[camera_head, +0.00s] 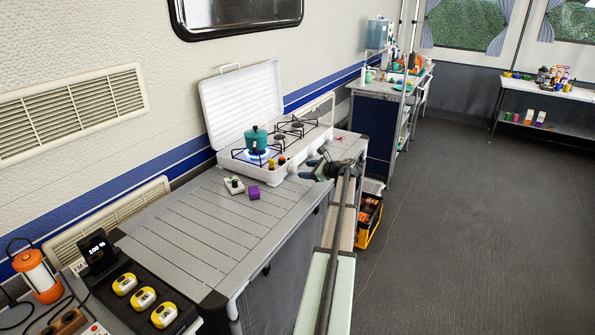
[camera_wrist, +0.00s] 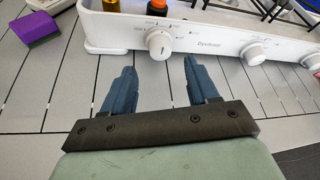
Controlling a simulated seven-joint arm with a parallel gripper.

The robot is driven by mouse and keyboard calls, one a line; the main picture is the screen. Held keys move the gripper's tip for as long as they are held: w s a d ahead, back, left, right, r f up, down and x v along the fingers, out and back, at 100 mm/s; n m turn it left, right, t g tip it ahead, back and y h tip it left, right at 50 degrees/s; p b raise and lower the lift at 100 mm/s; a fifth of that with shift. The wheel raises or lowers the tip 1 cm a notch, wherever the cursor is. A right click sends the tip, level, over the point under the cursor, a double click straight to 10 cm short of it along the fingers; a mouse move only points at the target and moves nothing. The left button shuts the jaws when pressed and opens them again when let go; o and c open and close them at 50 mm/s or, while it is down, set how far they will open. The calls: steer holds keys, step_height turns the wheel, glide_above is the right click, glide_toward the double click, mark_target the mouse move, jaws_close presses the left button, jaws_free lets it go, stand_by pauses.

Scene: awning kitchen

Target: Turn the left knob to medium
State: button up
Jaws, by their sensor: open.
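The white camping stove (camera_head: 292,146) stands on the slatted table with its lid up. A teal pot (camera_head: 256,140) sits on its left burner, and a blue flame glows under the pot. In the wrist view the left knob (camera_wrist: 159,43) is a white dial on the stove's front panel, with its dark mark near vertical. My gripper (camera_wrist: 160,72) is open and empty, its two blue fingers pointing at the panel on either side of the left knob and short of it. In the head view my gripper (camera_head: 322,166) is at the stove's front right; the knobs are hard to make out there.
Other white knobs (camera_wrist: 253,53) sit to the right on the same panel. A purple and green sponge (camera_wrist: 34,29) lies on the table at left. Small bottles (camera_wrist: 158,8) stand on the stove behind the panel. The table slats in front are clear.

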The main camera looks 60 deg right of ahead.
mark_target(296, 169)
steer(key=shift+x, duration=3.05)
steer(key=c, duration=1)
steer(key=shift+c, duration=0.2)
